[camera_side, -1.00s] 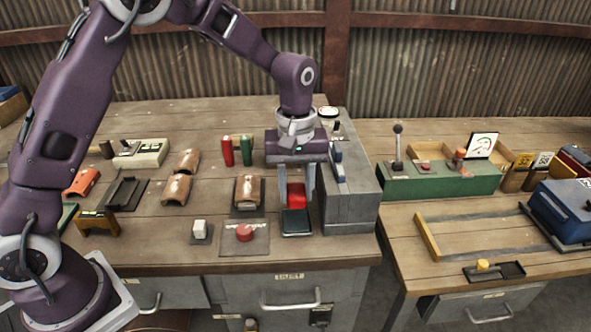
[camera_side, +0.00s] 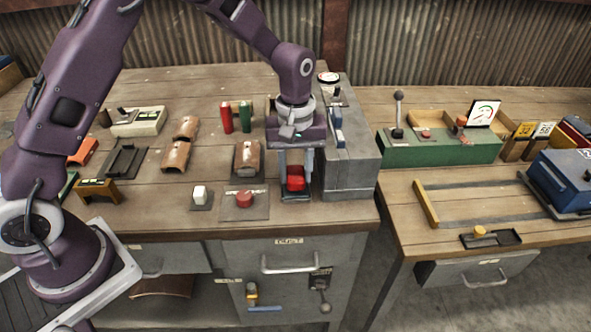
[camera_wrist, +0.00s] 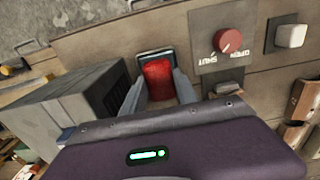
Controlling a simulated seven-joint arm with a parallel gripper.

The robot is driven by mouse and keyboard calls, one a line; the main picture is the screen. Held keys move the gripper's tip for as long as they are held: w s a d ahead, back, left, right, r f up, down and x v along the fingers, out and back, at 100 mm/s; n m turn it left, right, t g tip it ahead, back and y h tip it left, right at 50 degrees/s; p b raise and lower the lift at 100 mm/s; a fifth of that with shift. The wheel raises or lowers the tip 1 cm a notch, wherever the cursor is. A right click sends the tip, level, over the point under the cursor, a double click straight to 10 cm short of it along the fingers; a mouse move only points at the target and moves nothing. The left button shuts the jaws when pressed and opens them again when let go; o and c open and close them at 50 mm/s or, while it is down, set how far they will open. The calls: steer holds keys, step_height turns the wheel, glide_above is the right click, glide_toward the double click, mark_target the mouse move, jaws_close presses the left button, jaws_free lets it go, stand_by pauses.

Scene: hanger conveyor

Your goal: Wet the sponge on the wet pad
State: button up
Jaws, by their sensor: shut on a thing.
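The red block (camera_side: 295,184), which I take to be the sponge, is between the fingers of my gripper (camera_side: 296,176). My gripper is shut on it and points down. The dark wet pad (camera_side: 296,197) lies directly under the sponge near the table's front edge. The sponge is on the pad or just above it; I cannot tell if they touch. In the wrist view the sponge (camera_wrist: 158,80) is between the two grey fingers, and the pad's light rim (camera_wrist: 153,53) shows beyond it. The sponge hides most of the pad.
A grey machine housing (camera_side: 350,165) stands close on the right of my gripper. A red knob (camera_side: 244,199) on a plate and a white switch (camera_side: 200,195) sit to the left. Curved brown pieces (camera_side: 247,157) lie farther back. A second table with a green control box (camera_side: 440,150) is at right.

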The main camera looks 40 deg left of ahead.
mark_target(295, 173)
steer(key=shift+f, duration=0.6)
stand_by(1.2)
steer(key=shift+r, duration=3.55)
